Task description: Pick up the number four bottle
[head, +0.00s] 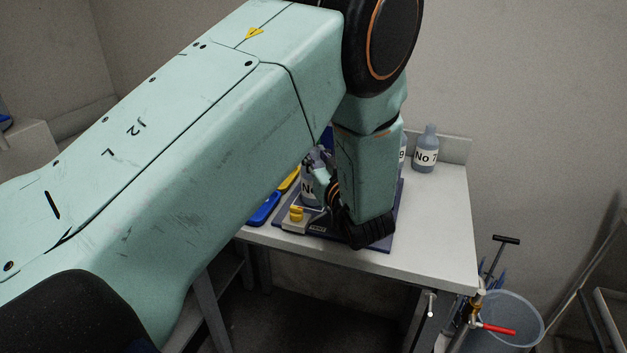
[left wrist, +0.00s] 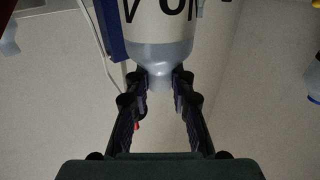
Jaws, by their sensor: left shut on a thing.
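A grey bottle with a white label stands at the middle of the table in the head view (head: 309,188). My left gripper (left wrist: 161,78) is shut on that neck. In the head view my left arm hides much of the gripper and part of the bottle. I cannot tell whether the bottle is lifted. My right gripper is in neither view.
A bottle labelled "No 7" (head: 426,155) stands at the table's back right, beside a mostly hidden bottle marked 9 (head: 402,152). A yellow-topped item (head: 296,214) and a blue tool (head: 265,209) lie near the front edge. The table's right side (head: 445,225) is clear.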

